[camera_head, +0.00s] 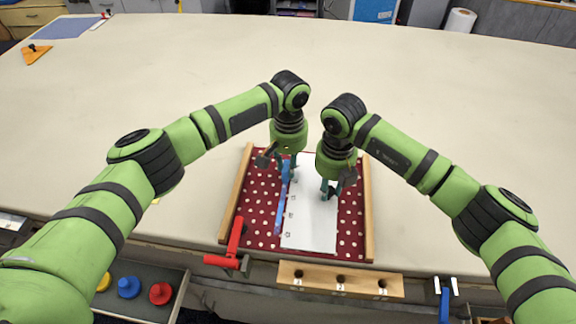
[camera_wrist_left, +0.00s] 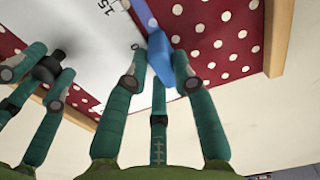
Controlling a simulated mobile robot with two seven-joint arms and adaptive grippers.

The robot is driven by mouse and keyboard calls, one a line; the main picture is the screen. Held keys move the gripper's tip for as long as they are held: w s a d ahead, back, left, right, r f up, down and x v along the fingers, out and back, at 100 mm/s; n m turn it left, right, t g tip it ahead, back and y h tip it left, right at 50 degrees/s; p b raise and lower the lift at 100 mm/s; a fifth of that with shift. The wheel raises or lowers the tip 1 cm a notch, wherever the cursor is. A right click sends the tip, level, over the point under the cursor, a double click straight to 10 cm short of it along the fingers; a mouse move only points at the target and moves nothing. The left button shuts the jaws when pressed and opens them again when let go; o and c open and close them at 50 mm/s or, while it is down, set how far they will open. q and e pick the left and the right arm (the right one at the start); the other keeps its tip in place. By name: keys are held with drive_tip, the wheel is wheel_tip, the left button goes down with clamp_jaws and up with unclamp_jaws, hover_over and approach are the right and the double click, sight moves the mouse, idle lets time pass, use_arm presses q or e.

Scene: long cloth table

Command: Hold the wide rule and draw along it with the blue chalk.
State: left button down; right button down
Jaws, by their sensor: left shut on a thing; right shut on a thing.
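The wide rule (camera_head: 280,213) is a blue, see-through strip lying lengthwise along the left edge of a white sheet (camera_head: 312,228). My left gripper (camera_head: 286,172) is shut on its blue grip block, which also shows between the fingers in the left wrist view (camera_wrist_left: 159,58). My right gripper (camera_head: 329,190) is over the sheet, right of the rule and apart from it. It is shut on a small dark stub, seen in the left wrist view (camera_wrist_left: 47,69). I cannot tell the stub's colour, whether it is the blue chalk, or whether it touches the sheet.
The sheet lies on a red dotted cloth (camera_head: 350,218) between two wooden rails (camera_head: 368,215). A red clamp (camera_head: 235,242) sits at the front left corner. A wooden block with holes (camera_head: 320,279) is at the front edge. The table (camera_head: 450,110) behind is largely clear.

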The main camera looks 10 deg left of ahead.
use_arm(q)
drive_tip(key=shift+w, duration=0.6)
drive_tip(key=shift+s, duration=1.05)
drive_tip(key=shift+s+f, duration=0.1)
drive_tip(key=shift+s, duration=3)
drive_tip(key=shift+s, duration=0.1)
drive_tip(key=shift+s, duration=0.9)
drive_tip(key=shift+s, duration=0.15)
